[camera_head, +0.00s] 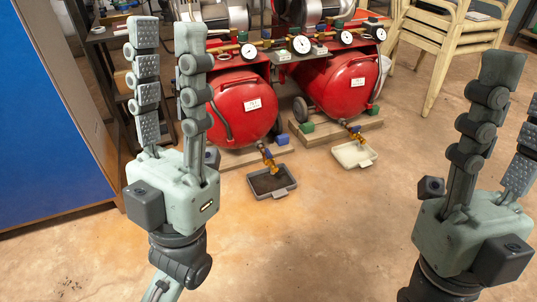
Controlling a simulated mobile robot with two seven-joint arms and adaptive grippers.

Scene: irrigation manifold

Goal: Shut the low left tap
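My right gripper (519,82) is at the right edge, also open and empty, with one finger partly cut off by the frame.
A similar low right tap (354,132) sits over a pale tray (354,154) by the right red tank (345,84). Gauges (300,44) and upper valves line the top. A blue panel (50,120) stands left, stacked chairs (440,38) back right. The front floor is clear.

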